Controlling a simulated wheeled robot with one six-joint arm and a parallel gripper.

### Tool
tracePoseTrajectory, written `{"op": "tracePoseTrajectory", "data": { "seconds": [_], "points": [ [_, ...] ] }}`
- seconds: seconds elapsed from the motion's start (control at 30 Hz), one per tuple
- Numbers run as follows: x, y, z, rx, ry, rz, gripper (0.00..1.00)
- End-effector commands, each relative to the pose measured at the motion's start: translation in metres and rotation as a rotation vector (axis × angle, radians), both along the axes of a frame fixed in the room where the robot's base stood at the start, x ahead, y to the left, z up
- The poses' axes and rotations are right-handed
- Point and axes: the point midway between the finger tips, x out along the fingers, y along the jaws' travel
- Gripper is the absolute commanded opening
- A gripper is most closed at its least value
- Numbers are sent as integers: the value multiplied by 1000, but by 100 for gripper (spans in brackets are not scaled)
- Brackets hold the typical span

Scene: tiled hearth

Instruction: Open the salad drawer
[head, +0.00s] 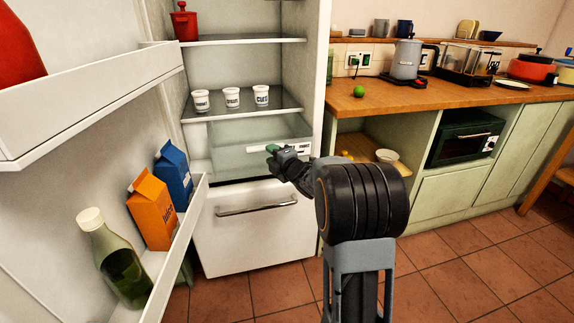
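The salad drawer (235,160) is the clear, greenish box low in the open fridge, below the glass shelf and above the white lower front. Pale labels show on its front. I cannot tell for sure whether it is pulled out a little. My gripper (275,151) is in front of the drawer's right half, at the height of its upper front edge. A small green piece shows at the gripper's tip. My arm hides part of the drawer's right side, and I cannot see whether the fingers touch the drawer or how far apart they are.
The open fridge door at left holds an orange carton (152,208), a blue carton (174,177) and a green bottle (118,262). Three white cups (232,97) stand on the glass shelf above. A white lower front (255,235) with a bar handle is below. The counter (450,95) is right.

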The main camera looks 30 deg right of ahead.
Motion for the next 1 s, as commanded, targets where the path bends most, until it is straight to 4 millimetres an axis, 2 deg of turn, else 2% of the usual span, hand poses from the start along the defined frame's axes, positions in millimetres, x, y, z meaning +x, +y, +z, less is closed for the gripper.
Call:
{"op": "tracePoseTrajectory", "data": {
  "seconds": [0.2,0.5,0.7,1.0],
  "points": [
    [-46,-10,2,0,1,-3,38],
    [-91,-19,1,0,-1,-3,38],
    [-103,-21,1,0,0,-2,38],
    [-105,-21,0,0,0,-1,38]
  ]
}}
